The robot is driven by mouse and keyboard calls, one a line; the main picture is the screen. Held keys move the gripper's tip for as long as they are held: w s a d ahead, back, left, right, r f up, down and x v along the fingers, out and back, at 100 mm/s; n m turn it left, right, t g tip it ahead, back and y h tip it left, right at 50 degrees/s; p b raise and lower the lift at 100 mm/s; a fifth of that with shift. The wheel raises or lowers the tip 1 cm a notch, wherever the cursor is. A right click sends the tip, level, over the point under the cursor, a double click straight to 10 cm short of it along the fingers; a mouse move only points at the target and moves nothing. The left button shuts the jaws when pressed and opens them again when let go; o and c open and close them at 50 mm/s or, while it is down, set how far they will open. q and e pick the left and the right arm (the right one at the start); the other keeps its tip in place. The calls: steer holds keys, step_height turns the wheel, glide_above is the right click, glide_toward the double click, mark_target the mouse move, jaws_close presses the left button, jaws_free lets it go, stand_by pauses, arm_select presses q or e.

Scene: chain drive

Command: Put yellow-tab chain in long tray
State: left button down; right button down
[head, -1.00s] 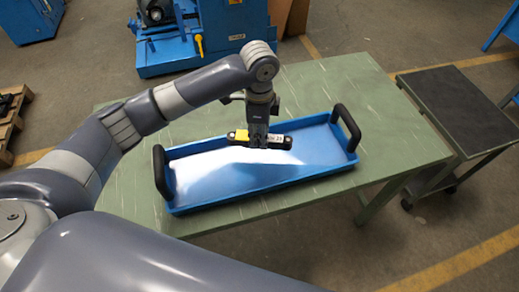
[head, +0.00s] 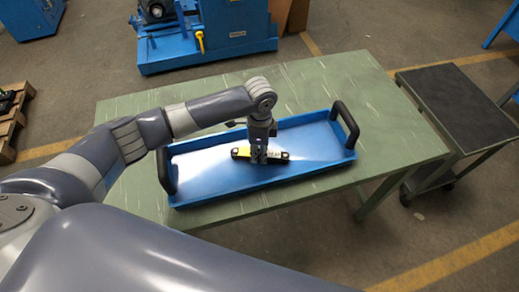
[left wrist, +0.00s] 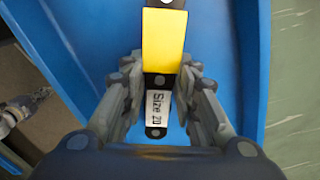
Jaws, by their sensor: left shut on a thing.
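The yellow-tab chain (head: 242,152) is a short dark chain with a yellow tab and a pale label. In the left wrist view the chain (left wrist: 163,42) shows its yellow tab above the label, which reads "Size 20". My left gripper (head: 259,157) is shut on the chain, one finger on each side of it; the left wrist view also shows the fingers (left wrist: 161,105). The long tray (head: 200,189) is blue with two black upright handles. The chain is inside the tray's outline, low over its floor; I cannot tell whether it touches. My right gripper is not in view.
The tray stands on a green table (head: 330,80) with bare top around it. A dark-topped cart (head: 462,108) is at the right. Blue machinery (head: 235,30) stands behind the table, and a wooden pallet (head: 12,125) is at the far left.

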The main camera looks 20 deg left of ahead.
arm_select(q)
steer(key=c, duration=1.2)
jaws_free()
steer(key=shift+c, duration=0.2)
step_height(320, 180, up, 12)
steer(key=b, duration=0.1)
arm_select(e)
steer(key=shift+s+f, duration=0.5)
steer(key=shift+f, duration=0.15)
